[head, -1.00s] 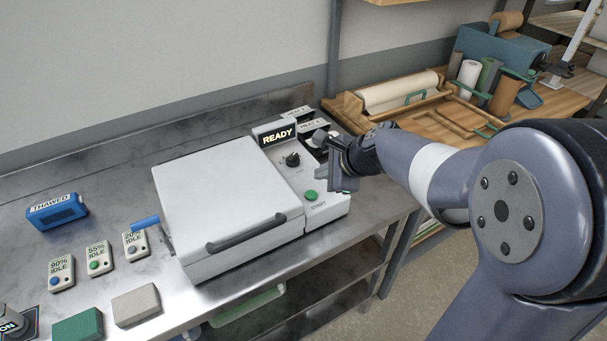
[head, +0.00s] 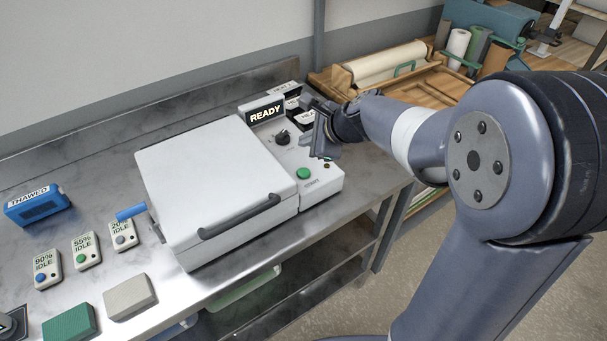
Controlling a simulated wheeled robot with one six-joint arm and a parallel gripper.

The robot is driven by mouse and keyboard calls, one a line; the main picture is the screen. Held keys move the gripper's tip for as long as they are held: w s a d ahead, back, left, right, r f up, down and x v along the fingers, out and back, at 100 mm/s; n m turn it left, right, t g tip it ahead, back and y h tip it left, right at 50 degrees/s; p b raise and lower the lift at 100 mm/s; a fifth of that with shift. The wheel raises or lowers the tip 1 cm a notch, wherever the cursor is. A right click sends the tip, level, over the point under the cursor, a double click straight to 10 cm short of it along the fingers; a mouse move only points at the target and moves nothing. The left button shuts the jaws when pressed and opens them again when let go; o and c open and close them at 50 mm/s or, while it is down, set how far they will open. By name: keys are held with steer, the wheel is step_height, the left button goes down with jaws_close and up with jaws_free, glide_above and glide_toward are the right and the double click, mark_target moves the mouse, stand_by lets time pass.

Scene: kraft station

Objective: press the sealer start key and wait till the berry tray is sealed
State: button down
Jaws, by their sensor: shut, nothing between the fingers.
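The white sealer (head: 210,175) stands on the steel bench with its lid down and a dark handle (head: 238,217) along the front. Its display (head: 265,114) reads READY. The green start key (head: 303,174) is on the panel right of the lid, near the front, with a black knob (head: 282,137) behind it. My gripper (head: 318,154) is shut and empty, above the panel's right side and behind the start key, apart from the key as far as I can tell. The berry tray is not visible; the closed lid hides the inside of the sealer.
A blue box reading THAWED (head: 37,203) and several small labelled units, one reading 55% IDLE (head: 86,250), lie left of the sealer. A beige block (head: 130,297) and a green block (head: 70,323) lie in front. A wooden bench (head: 425,88) with rolls stands at the back right.

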mark_target(307, 174)
steer(key=shift+f+b, duration=2.8)
steer(key=shift+f, duration=0.7)
steer(key=shift+f, duration=0.15)
steer(key=shift+f+b, duration=0.25)
steer(key=shift+b, duration=0.1)
steer(key=shift+f+b, duration=0.4)
steer(key=shift+f, duration=0.1)
steer(key=shift+r+p, duration=0.85)
steer(key=shift+r, duration=0.05)
steer(key=shift+r, duration=0.1)
step_height(307, 174, up, 5)
steer(key=p, duration=0.4)
steer(key=shift+p, duration=0.3)
